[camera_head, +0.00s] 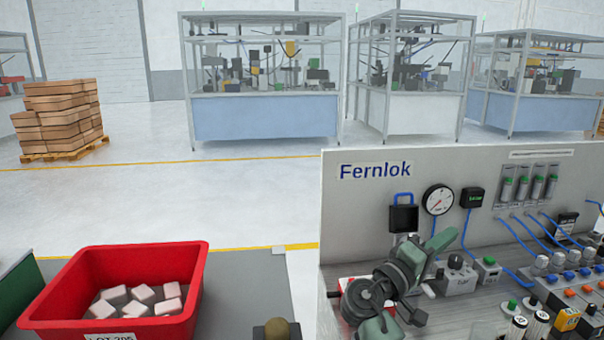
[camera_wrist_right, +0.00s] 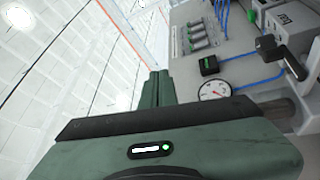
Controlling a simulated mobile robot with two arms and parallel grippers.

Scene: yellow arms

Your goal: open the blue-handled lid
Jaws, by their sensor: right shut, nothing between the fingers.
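The blue-handled lid (camera_head: 403,218) is a dark, nearly square piece with a blue arched handle (camera_head: 403,197) on top. It is at the grey panel, left of the round gauge, and looks closed. My right gripper (camera_head: 446,239) is green, shut and empty. Its fingers point up and to the right, below the gauge and to the right of the lid, apart from the handle in the picture. My right arm stands just in front of the lid's lower edge. In the right wrist view the shut fingers (camera_wrist_right: 157,86) show, but I cannot make out the lid. My left gripper is not in view.
The gauge (camera_head: 438,200) and a small black display (camera_head: 472,197) are right of the lid. Blue hoses, knobs and buttons crowd the console's right side. A red bin (camera_head: 60,295) with several pale blocks stands at lower left.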

